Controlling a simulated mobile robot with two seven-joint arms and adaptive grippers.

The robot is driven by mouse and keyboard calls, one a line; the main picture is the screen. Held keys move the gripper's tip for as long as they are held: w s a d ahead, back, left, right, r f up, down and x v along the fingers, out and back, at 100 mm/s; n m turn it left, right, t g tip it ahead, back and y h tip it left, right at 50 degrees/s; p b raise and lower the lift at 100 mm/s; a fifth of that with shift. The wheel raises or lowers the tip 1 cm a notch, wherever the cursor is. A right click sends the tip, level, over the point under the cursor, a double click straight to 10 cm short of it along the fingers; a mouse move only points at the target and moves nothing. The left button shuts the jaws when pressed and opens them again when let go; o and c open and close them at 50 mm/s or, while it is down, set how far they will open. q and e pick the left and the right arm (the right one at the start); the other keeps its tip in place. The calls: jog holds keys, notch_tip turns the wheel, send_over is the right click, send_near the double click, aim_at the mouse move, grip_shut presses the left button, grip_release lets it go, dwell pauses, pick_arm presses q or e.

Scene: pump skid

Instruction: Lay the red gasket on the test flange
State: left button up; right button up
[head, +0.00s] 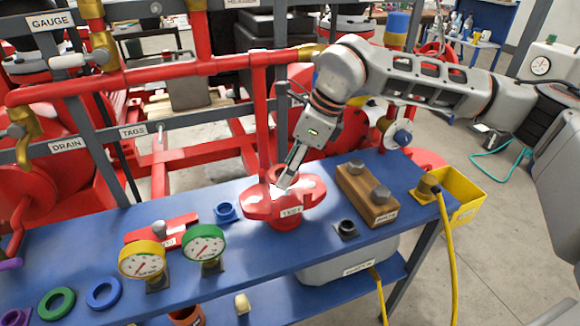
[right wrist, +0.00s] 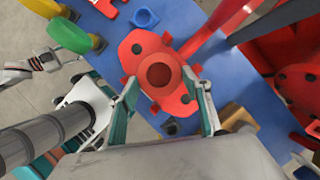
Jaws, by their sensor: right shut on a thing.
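The red test flange (head: 262,208), marked TEST, stands on the blue bench. It is also below my right gripper in the right wrist view (right wrist: 133,48). My right gripper (head: 281,185) points down over the flange, its fingertips low at the flange top. In the right wrist view its two fingers are spread around a red ring, the red gasket (right wrist: 178,84), and are shut on it. The ring lies over the flange's middle, around a darker centre. Red on red, I cannot tell whether it touches the flange face.
Two gauges, yellow (head: 142,260) and green (head: 204,245), stand left of the flange. A blue fitting (head: 226,212) is nearer it. A wooden block (head: 367,193) and a yellow bin (head: 455,200) are at right. Green (head: 56,303) and blue (head: 104,293) rings lie at front left. Red pipes rise behind.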

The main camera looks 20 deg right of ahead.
aim_at(290, 193)
jog(key=shift+f+b, duration=1.05)
jog(key=shift+f, duration=1.15)
dwell(0.5)
jog(key=o, duration=1.2)
jog(key=shift+r, duration=0.15)
